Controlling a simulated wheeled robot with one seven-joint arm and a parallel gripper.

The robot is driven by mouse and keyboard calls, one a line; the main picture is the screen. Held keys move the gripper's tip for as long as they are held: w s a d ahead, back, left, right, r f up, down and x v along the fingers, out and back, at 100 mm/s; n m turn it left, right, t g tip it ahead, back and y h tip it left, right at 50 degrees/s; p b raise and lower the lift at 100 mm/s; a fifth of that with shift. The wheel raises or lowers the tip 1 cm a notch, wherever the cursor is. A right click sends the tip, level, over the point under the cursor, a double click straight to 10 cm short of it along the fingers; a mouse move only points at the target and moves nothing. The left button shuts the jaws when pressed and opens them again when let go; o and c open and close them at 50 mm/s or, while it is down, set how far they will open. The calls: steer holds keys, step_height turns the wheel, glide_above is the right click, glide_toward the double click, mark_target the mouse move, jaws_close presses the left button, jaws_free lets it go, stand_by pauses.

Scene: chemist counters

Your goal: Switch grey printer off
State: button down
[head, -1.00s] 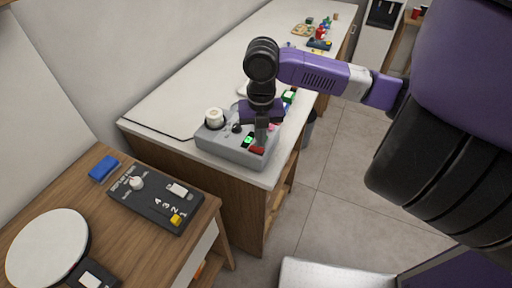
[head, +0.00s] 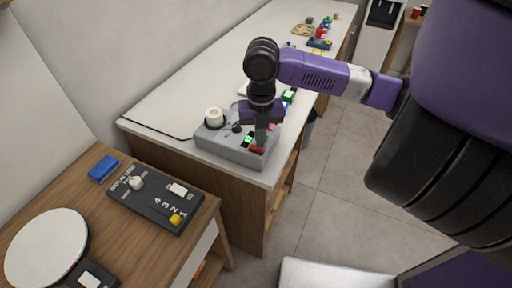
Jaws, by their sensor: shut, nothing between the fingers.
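The grey printer (head: 222,147) is a box on the near end of the white counter. It has a white paper roll (head: 214,117) at its left, a dark knob beside it, a lit green element (head: 248,140) and a red part (head: 257,149) near its front right edge. My gripper (head: 262,146) is shut and points down over the right part of the printer, close to the green and red parts. I cannot tell whether it touches them. The gripper hides part of the printer's top.
The white counter (head: 190,85) runs away to the back right, with several small items at its far end. A wooden table (head: 125,235) at the lower left bears a black control panel (head: 150,207), a blue block (head: 103,168) and a round white plate (head: 45,245).

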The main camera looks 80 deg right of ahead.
steer(key=shift+f+b, duration=0.7)
steer(key=shift+f, duration=0.05)
stand_by(0.4)
steer(key=shift+r+p, duration=2.45)
steer(key=shift+r, duration=1.1)
